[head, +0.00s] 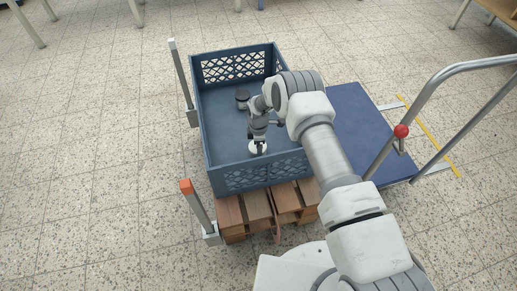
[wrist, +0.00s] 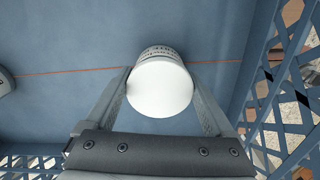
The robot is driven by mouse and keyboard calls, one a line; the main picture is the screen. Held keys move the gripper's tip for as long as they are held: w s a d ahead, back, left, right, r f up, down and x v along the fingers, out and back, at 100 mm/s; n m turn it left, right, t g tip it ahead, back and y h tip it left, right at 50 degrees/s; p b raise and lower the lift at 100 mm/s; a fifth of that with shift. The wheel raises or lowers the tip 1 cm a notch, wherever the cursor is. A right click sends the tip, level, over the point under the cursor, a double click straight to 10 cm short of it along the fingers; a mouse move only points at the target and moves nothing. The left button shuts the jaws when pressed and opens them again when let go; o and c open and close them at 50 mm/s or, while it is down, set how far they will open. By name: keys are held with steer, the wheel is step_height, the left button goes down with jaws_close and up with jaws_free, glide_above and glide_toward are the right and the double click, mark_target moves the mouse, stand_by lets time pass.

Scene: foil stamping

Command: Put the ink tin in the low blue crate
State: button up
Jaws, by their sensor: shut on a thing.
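The ink tin is a short round can with a plain white end and a printed side. It shows between the fingers in the wrist view (wrist: 160,88) and as a white disc in the head view (head: 258,148). My gripper (head: 258,141) reaches down inside the low blue crate (head: 208,148) and is shut on the tin, one finger on each side. The tin is over the near part of the crate floor; I cannot tell whether it touches the floor. The crate has lattice walls, seen at the right in the wrist view (wrist: 275,95).
A dark round object (head: 242,96) stands inside the crate toward the back. The crate sits on a wooden pallet (head: 230,215). Posts stand at its left, one orange-topped (head: 187,187). A blue platform cart (head: 360,125) with a metal handle (head: 440,80) is at the right.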

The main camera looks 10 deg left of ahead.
steer(key=o, duration=1.4)
steer(key=shift+o, duration=0.2)
step_height(320, 180, up, 12)
steer(key=p, duration=0.4)
steer(key=shift+r, duration=0.15)
